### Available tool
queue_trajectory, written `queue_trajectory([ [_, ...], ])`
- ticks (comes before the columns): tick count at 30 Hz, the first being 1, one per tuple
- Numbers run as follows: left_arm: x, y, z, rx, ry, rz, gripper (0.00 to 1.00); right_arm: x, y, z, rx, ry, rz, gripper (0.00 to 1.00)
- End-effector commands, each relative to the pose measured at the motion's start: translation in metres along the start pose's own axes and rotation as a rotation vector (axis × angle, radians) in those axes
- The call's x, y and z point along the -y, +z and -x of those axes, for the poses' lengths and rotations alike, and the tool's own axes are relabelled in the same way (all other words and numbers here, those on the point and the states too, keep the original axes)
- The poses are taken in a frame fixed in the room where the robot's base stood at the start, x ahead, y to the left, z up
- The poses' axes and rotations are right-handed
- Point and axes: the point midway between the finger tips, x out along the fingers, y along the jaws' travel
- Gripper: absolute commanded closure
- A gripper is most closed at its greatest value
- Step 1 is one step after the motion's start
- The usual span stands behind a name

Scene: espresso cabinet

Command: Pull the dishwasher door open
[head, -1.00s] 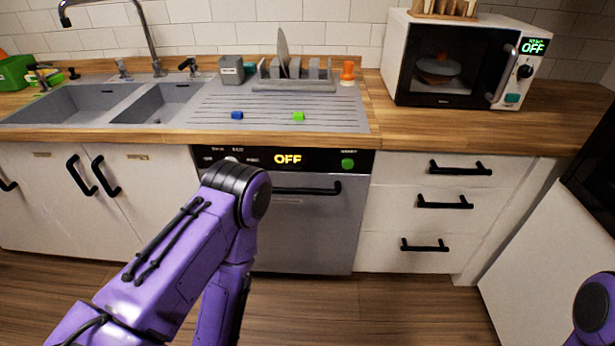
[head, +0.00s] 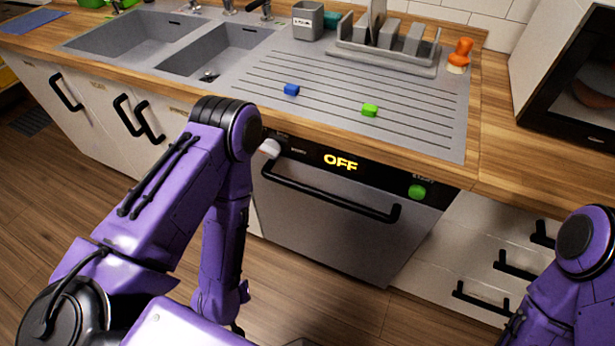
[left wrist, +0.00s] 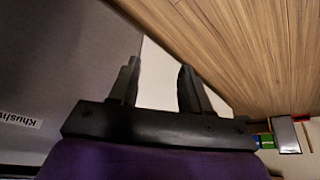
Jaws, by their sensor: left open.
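The dishwasher (head: 335,232) is shut below the counter, a grey front with a black panel reading OFF and a green button. Its black bar handle (head: 330,192) runs across the upper front. My left arm hangs in front of the dishwasher's left side, its hand low and mostly hidden in the head view. In the left wrist view my left gripper (left wrist: 157,88) is open, with nothing between its fingers. A grey panel with lettering (left wrist: 45,75) lies left of the fingers there; the handle is not in that view. My right arm shows at the lower right, its gripper out of frame.
White drawers (head: 478,245) with black handles stand right of the dishwasher, white cupboards (head: 100,115) left. The wooden floor (head: 70,205) is clear at left.

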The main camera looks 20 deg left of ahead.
Motion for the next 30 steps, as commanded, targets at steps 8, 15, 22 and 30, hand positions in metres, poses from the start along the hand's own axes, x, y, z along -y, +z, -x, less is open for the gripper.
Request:
queue_trajectory([
  [8,-0.181,-0.077,0.055,-0.257,0.768,0.657,0.52,0.002,0.013,-0.029,0.003,0.002,0.001,0.57],
  [15,-0.216,-0.126,0.101,-0.289,1.053,1.007,0.52,0.002,0.014,-0.031,0.002,0.002,0.0,0.57],
  [22,-0.243,-0.157,0.079,-0.291,1.051,1.008,0.52,0.001,0.009,-0.021,0.002,0.002,0.0,0.57],
  [30,-0.271,-0.184,0.054,-0.288,1.051,1.003,0.52,0.001,0.008,-0.017,0.002,0.001,0.0,0.57],
])
